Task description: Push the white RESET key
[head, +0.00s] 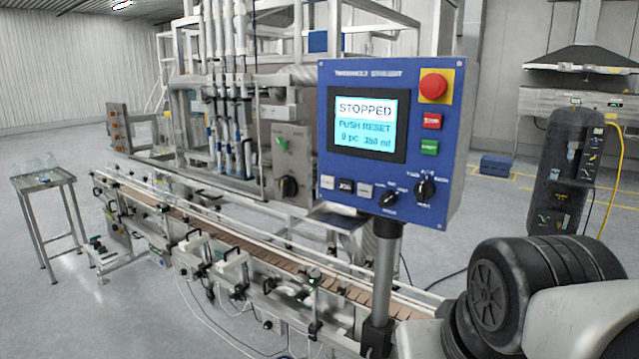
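The blue control panel (450,140) stands on a grey post right of centre in the head view. Its screen (365,122) reads "STOPPED", "PUSH RESET" and "0 pc 350 ml". Below the screen is a row of small keys: a white key (327,182) at the left, a black key (346,185) in the middle and a pale key (365,190) at the right. Their lettering is too small to read, so I cannot tell which is RESET. My arm shows at the lower right, apart from the panel in the picture. My gripper is not in view.
The panel also has a red mushroom button (433,86), a red key (432,121), a green key (429,147) and two black knobs (389,199) (424,189). The filler's conveyor (250,246) runs below and left. A small table (44,181) stands far left.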

